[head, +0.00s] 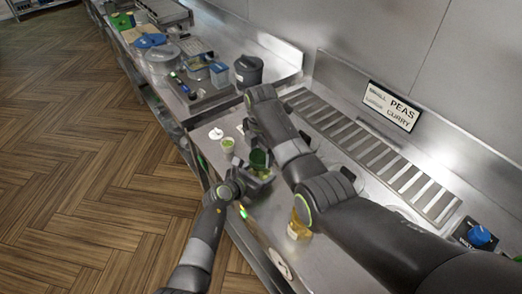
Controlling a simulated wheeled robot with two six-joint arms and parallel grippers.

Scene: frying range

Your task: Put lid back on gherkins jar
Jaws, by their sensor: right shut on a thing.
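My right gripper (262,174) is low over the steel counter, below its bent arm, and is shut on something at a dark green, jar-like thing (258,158). The grip itself is small and partly hidden, so I cannot tell jar from lid there. My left gripper (239,182) is just left of it, at the counter's front edge; its jaws are too small and dark to read. A small pale tub with a green top (228,145) stands behind and left of the grippers. A flat white round thing (216,133) lies beyond it; I cannot tell whether it is a lid.
A yellow-brown packet (298,226) stands on the near counter. A dark grey lidded pot (248,70) and blue-topped containers (219,73) stand farther back. A slotted steel rack (370,150) runs along the wall side. My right arm covers much of the middle counter.

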